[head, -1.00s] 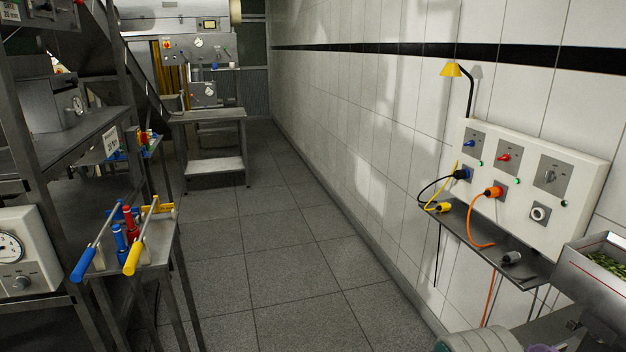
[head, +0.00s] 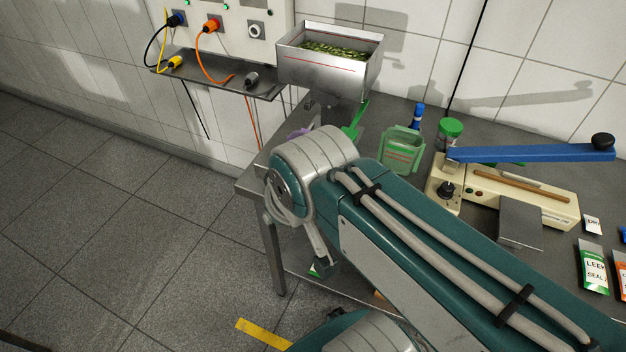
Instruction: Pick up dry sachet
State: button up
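A green and white sachet (head: 593,268) with dark lettering lies on the metal table at the far right of the head view. An orange and white sachet (head: 621,272) lies beside it, cut by the picture's right edge. I cannot tell from this view which sachet is the dry one. My arm crosses the lower right of the view, in front of part of the table. My gripper is not in view.
The table (head: 400,112) also holds a metal hopper (head: 295,68) of green pieces, a green container (head: 401,150), a green-lidded jar (head: 449,133) and a sealer (head: 557,200) with a blue lever (head: 530,153). A wall panel (head: 232,14) is at upper left. Floor (head: 90,220) is clear at left.

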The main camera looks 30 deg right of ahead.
aim_at(592, 224)
jog(key=k+z, duration=0.1)
jog(key=z, duration=3.05)
jog(key=u, duration=0.8)
jog(key=i+l+u, duration=0.15)
jog(key=l, duration=0.35)
jog(key=i+l+u, duration=0.1)
jog(key=l, duration=0.35)
jog(key=i+l+u, duration=0.15)
jog(key=l, duration=0.95)
